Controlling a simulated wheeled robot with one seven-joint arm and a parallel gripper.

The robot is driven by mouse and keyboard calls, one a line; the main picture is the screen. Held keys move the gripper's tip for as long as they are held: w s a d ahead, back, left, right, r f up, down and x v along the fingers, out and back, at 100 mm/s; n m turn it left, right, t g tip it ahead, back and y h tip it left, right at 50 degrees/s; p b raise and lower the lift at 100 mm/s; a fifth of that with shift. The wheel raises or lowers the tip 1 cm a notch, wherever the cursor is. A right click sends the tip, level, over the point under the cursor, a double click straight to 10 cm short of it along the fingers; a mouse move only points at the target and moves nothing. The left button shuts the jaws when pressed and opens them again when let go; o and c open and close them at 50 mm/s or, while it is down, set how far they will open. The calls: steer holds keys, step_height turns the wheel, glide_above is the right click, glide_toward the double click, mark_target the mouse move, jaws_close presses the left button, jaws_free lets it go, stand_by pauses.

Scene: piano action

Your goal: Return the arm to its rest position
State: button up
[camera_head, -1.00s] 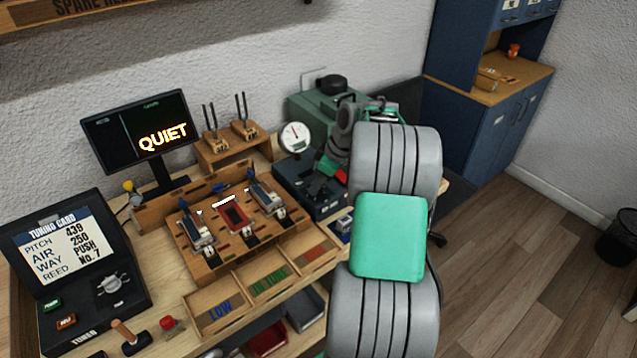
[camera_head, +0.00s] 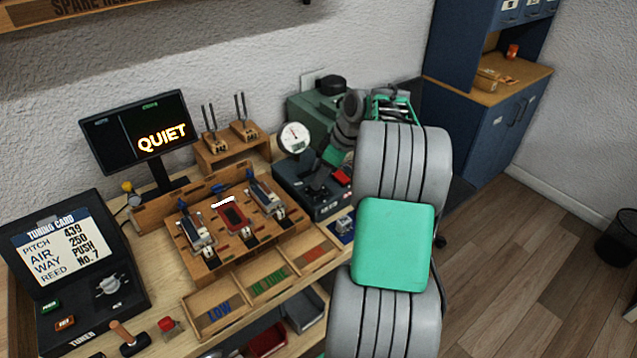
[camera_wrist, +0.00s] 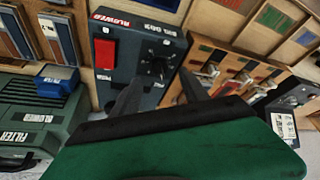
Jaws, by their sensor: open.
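My gripper (camera_wrist: 160,90) shows in the wrist view as two dark fingers spread apart, with nothing between them. They hang over the dark blower box (camera_wrist: 150,45), which has a red switch (camera_wrist: 105,52) and a dark knob. In the head view my arm rises at the right of the bench as large grey and green links. Its far end bends down over the blower box (camera_head: 300,190). The fingertips are too small and dark to make out clearly there.
The wooden reed jig (camera_head: 235,235) and a sorting tray (camera_head: 235,300) lie left of my arm. A round gauge (camera_head: 294,137) stands by the blower. A green filter case (camera_wrist: 35,115) is close by in the wrist view. Open floor (camera_head: 530,250) lies to the right.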

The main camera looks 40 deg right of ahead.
steer(key=v, duration=0.3)
steer(key=shift+s+r, duration=0.15)
steer(key=shift+r, duration=0.2)
steer(key=s+a+r+m, duration=0.1)
steer(key=a+r+m, duration=0.15)
steer(key=a, duration=1.25)
steer(key=s+a+f+m+h, duration=0.2)
steer(key=s+a+f+m, duration=0.1)
steer(key=s+a, duration=0.9)
steer(key=s, duration=0.3)
steer(key=shift+s+a+m, duration=0.3)
steer(key=shift+a+m, duration=0.05)
steer(key=shift+a, duration=0.05)
stand_by(1.8)
